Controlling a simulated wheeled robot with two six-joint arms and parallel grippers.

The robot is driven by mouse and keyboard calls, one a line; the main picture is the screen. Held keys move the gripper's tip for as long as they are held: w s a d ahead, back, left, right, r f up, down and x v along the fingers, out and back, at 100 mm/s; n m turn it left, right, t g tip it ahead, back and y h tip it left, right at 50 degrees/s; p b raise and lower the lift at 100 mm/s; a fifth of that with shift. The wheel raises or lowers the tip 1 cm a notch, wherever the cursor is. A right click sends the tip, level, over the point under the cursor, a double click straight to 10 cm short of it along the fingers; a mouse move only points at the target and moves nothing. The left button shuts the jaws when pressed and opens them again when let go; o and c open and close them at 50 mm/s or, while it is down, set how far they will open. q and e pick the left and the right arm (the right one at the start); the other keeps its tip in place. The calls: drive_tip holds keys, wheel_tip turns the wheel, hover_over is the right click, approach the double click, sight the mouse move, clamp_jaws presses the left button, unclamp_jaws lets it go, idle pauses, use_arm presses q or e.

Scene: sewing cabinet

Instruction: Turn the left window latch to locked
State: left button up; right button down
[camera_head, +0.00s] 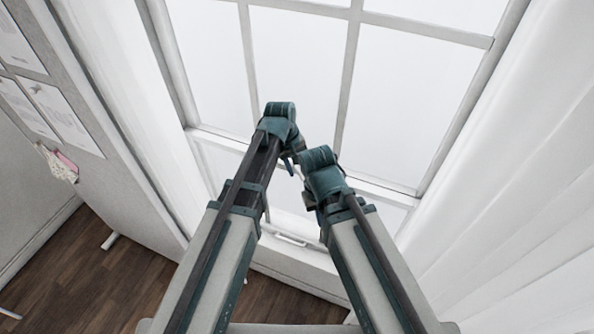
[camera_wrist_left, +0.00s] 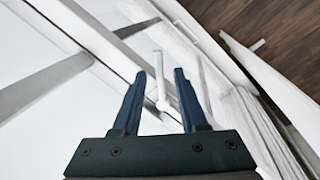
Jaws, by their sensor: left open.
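A small white window latch (camera_wrist_left: 161,95) shows in the left wrist view, with a thin lever pointing up the picture from its round base. My left gripper (camera_wrist_left: 160,78) is open, with one dark blue finger on each side of the latch in the picture. I see no contact, and the depth between fingers and lever is hard to tell. In the head view my left arm reaches up to the window's middle rail, and the left gripper (camera_head: 289,165) is mostly hidden behind its wrist. The latch is hidden there. My right arm is beside it; its gripper does not show.
The white window frame (camera_head: 376,184) and its panes fill the space ahead. A white pull handle (camera_head: 291,240) sits low on the window. White curtains (camera_head: 510,190) hang at the right, with another at the left. My two arms are close together.

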use_arm(q)
clamp_jaws()
idle(1.4)
